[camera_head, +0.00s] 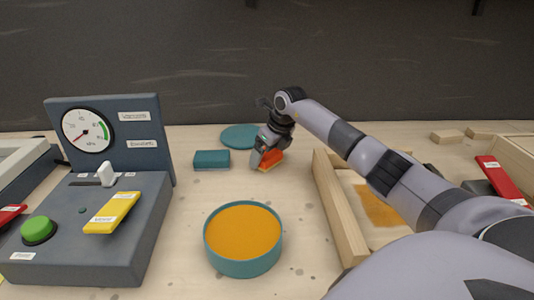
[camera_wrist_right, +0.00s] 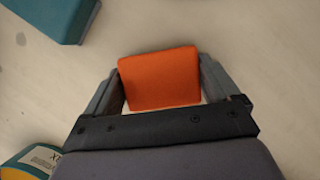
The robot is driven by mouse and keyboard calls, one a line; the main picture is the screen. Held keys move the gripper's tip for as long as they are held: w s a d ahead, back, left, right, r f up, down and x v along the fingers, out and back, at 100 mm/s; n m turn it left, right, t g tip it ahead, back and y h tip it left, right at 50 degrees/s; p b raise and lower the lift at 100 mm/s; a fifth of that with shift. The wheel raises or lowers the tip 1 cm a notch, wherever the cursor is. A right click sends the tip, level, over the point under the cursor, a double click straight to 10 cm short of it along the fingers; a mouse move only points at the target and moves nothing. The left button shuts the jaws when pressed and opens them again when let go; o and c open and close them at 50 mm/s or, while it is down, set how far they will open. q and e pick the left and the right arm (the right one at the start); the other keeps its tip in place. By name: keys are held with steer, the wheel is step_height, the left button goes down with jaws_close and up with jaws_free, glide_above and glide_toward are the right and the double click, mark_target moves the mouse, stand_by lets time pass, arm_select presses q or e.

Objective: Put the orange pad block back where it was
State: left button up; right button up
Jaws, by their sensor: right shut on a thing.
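The orange pad block (camera_head: 271,160) is between the fingers of my right gripper (camera_head: 262,158), at the middle of the table in the head view. In the right wrist view the orange block (camera_wrist_right: 160,78) fills the gap between the two fingers of the right gripper (camera_wrist_right: 161,88), which is shut on it. The block is at or close to the table surface; I cannot tell whether it touches. My left gripper is not in view.
A teal block (camera_head: 212,159) lies to the left of the gripper. A flat teal disc (camera_head: 243,136) lies behind. A round teal tub (camera_head: 243,266) with orange filling stands in front. A wooden frame (camera_head: 340,232) is at right, a gauge panel (camera_head: 110,135) at left.

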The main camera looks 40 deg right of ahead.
steer(key=o, duration=0.7)
steer(key=shift+f, duration=0.1)
steer(key=shift+o, duration=0.2)
steer(key=shift+r, duration=0.3)
steer(key=v, duration=1.1)
steer(key=shift+s+r+p, duration=0.2)
steer(key=shift+r+p, duration=0.1)
steer(key=shift+r, duration=0.05)
